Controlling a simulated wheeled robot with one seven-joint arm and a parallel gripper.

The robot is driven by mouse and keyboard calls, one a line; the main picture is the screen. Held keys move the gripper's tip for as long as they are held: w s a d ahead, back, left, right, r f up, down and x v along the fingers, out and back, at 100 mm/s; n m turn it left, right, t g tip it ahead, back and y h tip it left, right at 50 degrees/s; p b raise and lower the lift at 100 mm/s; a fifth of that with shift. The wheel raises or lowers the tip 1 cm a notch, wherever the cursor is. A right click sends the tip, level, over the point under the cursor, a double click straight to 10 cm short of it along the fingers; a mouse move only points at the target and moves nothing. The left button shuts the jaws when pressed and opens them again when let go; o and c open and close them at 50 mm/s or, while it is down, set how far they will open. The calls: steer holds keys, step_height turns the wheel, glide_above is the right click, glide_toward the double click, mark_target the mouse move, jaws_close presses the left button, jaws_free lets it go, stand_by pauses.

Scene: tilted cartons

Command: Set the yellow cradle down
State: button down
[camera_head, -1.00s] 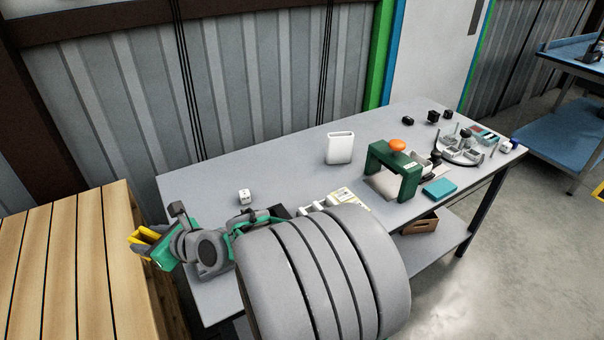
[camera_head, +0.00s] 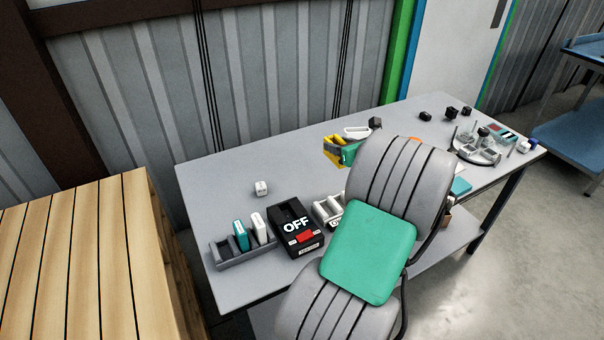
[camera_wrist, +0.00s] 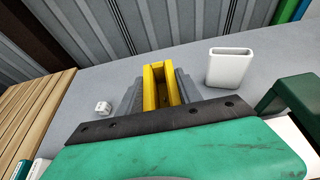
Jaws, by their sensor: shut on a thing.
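The yellow cradle (camera_head: 331,158) is over the back middle of the grey table, partly hidden by my wrist and arm. In the wrist view the yellow cradle (camera_wrist: 153,86) is a narrow open-topped trough. It sits between the two grey fingers of my gripper (camera_wrist: 160,92), which is shut on it. In the head view my gripper (camera_head: 336,148) is in front of the white container. I cannot tell whether the cradle's underside touches the table.
An open white container (camera_wrist: 230,68) stands right of the cradle; a white die (camera_wrist: 103,108) lies to the left. A green arch (camera_wrist: 292,96) is at the right. A black OFF box (camera_head: 292,228) and a grey rack (camera_head: 246,258) line the front. Clear table (camera_head: 225,180) lies left.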

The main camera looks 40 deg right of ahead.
steer(key=shift+d+f, duration=0.1)
steer(key=shift+d, duration=0.1)
steer(key=w+f, duration=0.3)
steer(key=w, duration=0.1)
steer(key=w+a+f, duration=0.1)
steer(key=w+f, duration=0.2)
steer(key=w, duration=0.1)
steer(key=w+a+f, duration=0.1)
steer(key=w+f, duration=0.2)
steer(key=w, duration=0.2)
steer(key=shift+f, duration=0.1)
steer(key=f, duration=0.3)
steer(key=shift+w+f, duration=0.25)
steer(key=shift+f, duration=0.05)
steer(key=c, duration=0.8)
jaws_free()
steer(key=shift+f, duration=0.15)
